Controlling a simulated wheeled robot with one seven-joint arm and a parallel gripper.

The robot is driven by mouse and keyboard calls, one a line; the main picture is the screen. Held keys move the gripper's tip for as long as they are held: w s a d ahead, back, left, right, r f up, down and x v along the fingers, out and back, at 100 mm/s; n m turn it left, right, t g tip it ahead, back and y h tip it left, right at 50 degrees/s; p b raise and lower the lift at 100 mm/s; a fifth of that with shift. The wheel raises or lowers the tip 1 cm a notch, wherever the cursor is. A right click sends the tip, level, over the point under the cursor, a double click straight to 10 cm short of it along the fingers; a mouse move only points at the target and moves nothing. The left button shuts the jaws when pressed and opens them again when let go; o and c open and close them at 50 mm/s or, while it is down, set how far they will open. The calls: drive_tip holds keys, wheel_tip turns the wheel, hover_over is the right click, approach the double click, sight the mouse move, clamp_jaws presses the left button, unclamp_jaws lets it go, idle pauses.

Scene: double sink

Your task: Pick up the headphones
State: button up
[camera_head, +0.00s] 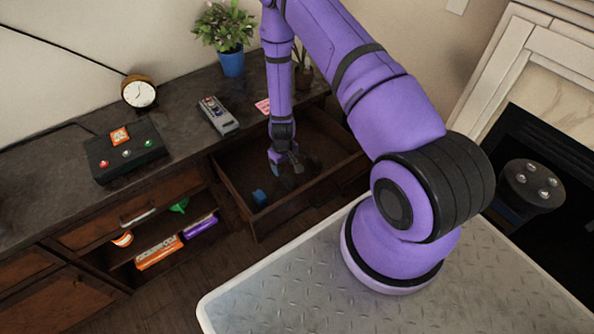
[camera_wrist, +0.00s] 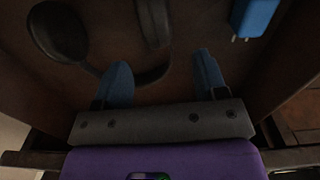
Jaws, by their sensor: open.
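The black headphones (camera_wrist: 60,32) lie in the open drawer (camera_head: 236,196). In the wrist view one round ear cup is at the upper left, and a dark curved part runs from it toward the space between my fingers. Another dark part of them is at the top middle. In the head view they are dark against the drawer floor and hard to make out. My gripper (camera_head: 285,160) points down into the drawer. Its two blue fingers are apart in the wrist view (camera_wrist: 160,66), with nothing clamped between them. I cannot tell how far above the headphones they are.
A blue plug-like charger (camera_wrist: 254,18) is also in the drawer, shown in the head view too (camera_head: 259,197). Drawer walls surround my gripper. On the counter are a grey device (camera_head: 218,115), a button box (camera_head: 126,150), a clock (camera_head: 139,92) and a potted plant (camera_head: 231,62).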

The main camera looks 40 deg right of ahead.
sight(285, 174)
drive_tip(key=shift+s+f, duration=0.15)
drive_tip(key=shift+f, duration=3.55)
drive_tip(key=c, duration=1.1)
